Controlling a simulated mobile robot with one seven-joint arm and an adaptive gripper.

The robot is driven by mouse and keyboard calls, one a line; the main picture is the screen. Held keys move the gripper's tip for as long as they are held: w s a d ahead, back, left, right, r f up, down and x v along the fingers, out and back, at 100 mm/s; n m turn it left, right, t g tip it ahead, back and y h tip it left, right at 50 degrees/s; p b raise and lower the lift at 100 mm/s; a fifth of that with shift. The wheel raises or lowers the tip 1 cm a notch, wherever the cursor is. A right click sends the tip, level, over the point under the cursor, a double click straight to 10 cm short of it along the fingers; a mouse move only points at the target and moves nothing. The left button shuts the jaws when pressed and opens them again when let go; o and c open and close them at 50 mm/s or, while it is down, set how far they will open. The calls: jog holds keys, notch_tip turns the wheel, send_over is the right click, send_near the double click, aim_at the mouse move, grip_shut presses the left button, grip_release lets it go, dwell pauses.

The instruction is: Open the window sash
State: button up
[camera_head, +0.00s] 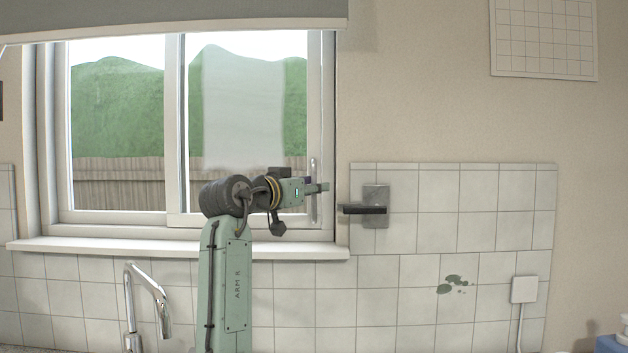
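The window has two panes side by side in a white frame. The right sash (176,110) covers the right half, its left stile standing at the middle of the window. A slim grey upright pull handle (314,170) is on the sash's right stile. My gripper (322,187) points right, and its tip overlaps the handle's middle in this view. I cannot tell whether it touches the handle or stands in front of it. The finger gap is too small to see. My arm hides part of the sash's lower rail.
A white sill (180,248) runs below the window. A dark lever on a grey plate (376,192) juts from the tiled wall just right of the window. A chrome tap (147,295) stands at lower left. A rolled blind (180,18) covers the window's top.

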jog(key=shift+w+d, duration=0.3)
jog(key=shift+w, duration=0.1)
grip_shut()
dwell(0.7)
